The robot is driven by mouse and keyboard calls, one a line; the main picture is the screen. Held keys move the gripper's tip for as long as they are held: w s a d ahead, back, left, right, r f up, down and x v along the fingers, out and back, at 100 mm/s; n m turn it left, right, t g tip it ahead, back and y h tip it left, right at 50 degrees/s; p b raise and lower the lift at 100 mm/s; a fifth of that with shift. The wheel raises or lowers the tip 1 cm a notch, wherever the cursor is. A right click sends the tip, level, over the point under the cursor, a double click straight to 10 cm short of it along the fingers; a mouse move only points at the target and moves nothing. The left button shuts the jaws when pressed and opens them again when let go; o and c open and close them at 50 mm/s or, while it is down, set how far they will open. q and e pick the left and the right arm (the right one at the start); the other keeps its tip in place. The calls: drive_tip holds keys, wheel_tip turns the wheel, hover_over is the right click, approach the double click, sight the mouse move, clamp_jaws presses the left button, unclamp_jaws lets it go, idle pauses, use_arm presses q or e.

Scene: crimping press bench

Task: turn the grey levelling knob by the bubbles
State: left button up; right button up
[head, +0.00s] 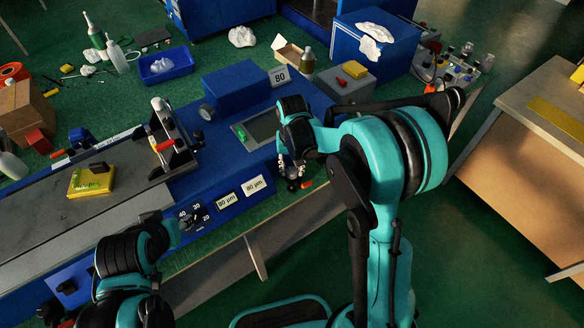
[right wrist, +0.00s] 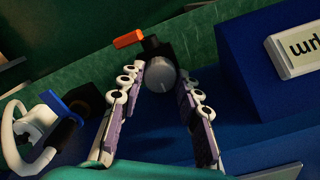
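The grey levelling knob (right wrist: 160,77) shows in the right wrist view as a round grey end on a dark mount. My right gripper (right wrist: 162,72) has one finger on each side of it, with its tips beside the knob. Any gap is too small to tell whether the pads touch it. In the head view my right gripper (head: 290,172) points down at the bench's front edge, and the knob is not clear there. A bright green vial (head: 240,133) lies by a grey plate, perhaps one of the bubbles. My left arm (head: 130,258) is at lower left; its fingers are not clear.
An orange piece (right wrist: 128,39) is just beyond the knob. A white label block (right wrist: 296,44) stands to the right on blue housing. A blue-and-black part with a pale cable (right wrist: 62,110) is at left. A dial (head: 192,214) is near my left arm.

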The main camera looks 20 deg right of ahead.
drive_tip(key=shift+n, duration=0.3)
drive_tip(key=n, duration=1.2)
drive_tip(key=shift+n, duration=0.3)
idle(0.4)
drive_tip(key=o, duration=1.1)
drive_tip(key=shift+o, duration=0.2)
